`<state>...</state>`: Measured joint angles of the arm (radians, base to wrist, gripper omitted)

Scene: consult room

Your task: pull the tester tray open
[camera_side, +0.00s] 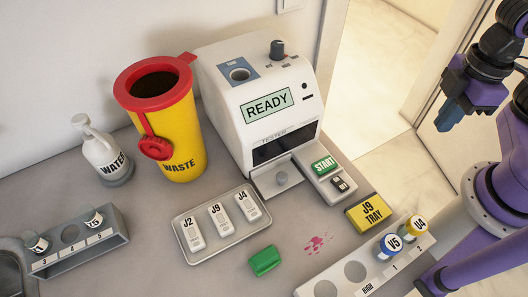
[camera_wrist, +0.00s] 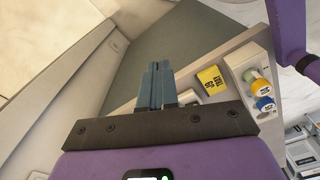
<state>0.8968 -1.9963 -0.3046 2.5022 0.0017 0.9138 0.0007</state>
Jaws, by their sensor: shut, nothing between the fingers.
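The white tester (camera_side: 255,100) stands at the back of the counter, its screen reading READY. I cannot tell how far the tray sticks out. My gripper (camera_side: 449,118) is at the upper right, raised and well apart from the knob. Its blue fingers are together and empty, also in the wrist view (camera_wrist: 157,78). The tester is not recognisable in the wrist view.
Right of the tray are a green START button (camera_side: 323,165) and a yellow J9 TRAY block (camera_side: 367,211). A vial rack (camera_side: 333,275) is at front right. A tray of cartridges (camera_side: 190,247), a green block (camera_side: 264,260) and a pink stain (camera_side: 317,244) lie in front. A yellow WASTE bin (camera_side: 180,130) stands left.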

